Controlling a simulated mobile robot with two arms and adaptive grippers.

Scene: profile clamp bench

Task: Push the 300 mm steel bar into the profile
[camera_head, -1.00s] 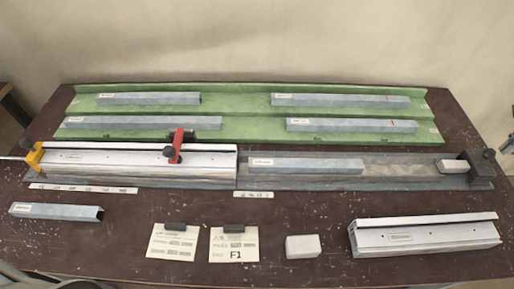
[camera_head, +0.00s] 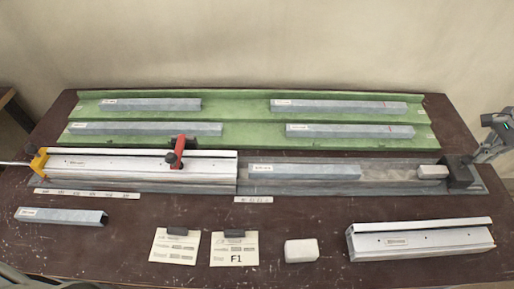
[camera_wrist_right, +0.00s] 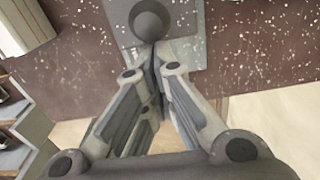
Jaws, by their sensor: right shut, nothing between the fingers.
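The steel bar (camera_head: 315,173), grey with a white label, lies in the grey channel (camera_head: 390,184), right of the silver profile (camera_head: 120,168). The bar's left end is near the profile's right end; I cannot tell whether it is inside. A light grey block (camera_head: 432,172) with a dark pusher block (camera_head: 460,176) stands in the channel to the right, with a gap to the bar. My right gripper (camera_head: 477,156) is shut and empty at the pusher's right side. In the right wrist view the shut fingertips (camera_wrist_right: 152,68) are close to the round dark knob (camera_wrist_right: 151,22); contact is unclear.
A red clamp (camera_head: 177,153) sits on the profile, and a yellow stop (camera_head: 39,164) at its left end. A green rack (camera_head: 245,115) with several bars lies behind. A loose bar (camera_head: 60,216), cards, a white block (camera_head: 301,252) and another profile (camera_head: 420,241) lie in front.

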